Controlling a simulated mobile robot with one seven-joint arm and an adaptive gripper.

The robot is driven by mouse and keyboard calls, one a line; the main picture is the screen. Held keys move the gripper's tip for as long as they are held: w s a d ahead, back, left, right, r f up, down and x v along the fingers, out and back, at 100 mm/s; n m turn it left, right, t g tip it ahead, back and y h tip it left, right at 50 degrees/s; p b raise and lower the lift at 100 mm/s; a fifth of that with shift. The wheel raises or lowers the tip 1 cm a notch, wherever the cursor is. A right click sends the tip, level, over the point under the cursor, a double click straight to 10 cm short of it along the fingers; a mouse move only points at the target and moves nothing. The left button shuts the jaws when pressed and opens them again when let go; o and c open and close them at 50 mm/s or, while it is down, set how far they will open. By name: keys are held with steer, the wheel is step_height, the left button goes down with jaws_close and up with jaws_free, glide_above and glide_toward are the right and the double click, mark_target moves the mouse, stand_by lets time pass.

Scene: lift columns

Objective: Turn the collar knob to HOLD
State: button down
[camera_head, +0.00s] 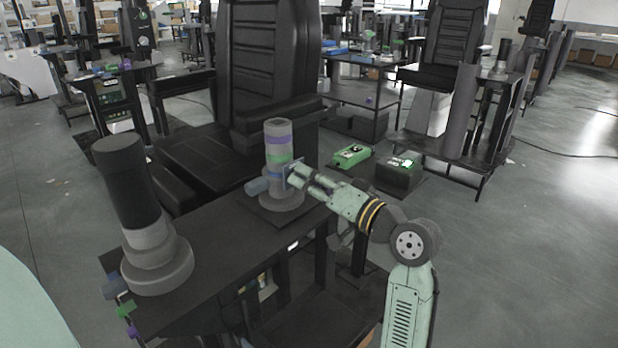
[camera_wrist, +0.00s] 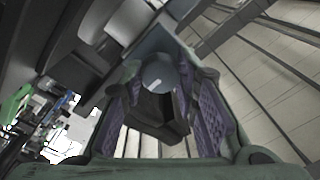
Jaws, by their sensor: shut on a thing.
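A grey lift column (camera_head: 278,133) with purple, green and blue bands stands on the dark bench. On its right side is a small bluish plate (camera_head: 293,174); my gripper (camera_head: 300,178) reaches it from the right. In the wrist view, the round blue-grey collar knob (camera_wrist: 158,74) with a short white mark sits between the purple-padded fingers of my gripper (camera_wrist: 165,82). The fingers are shut on it. The bluish plate (camera_wrist: 160,40) is just behind the knob. No HOLD lettering is readable, so I cannot tell which setting the mark points to.
A blue-grey cylinder (camera_head: 257,187) sticks out at the column's left. A second, black-topped column (camera_head: 133,190) stands at the bench's front left. A black seat (camera_head: 262,65) is behind. Open floor is at right.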

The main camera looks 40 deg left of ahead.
stand_by(0.3)
steer(key=c, duration=1.2)
jaws_free()
steer(key=shift+c, duration=0.2)
steer(key=shift+d, duration=0.1)
steer(key=s+d, duration=0.1)
steer(key=d, duration=1.1)
steer(key=shift+f, duration=0.25)
steer(key=shift+a, duration=0.1)
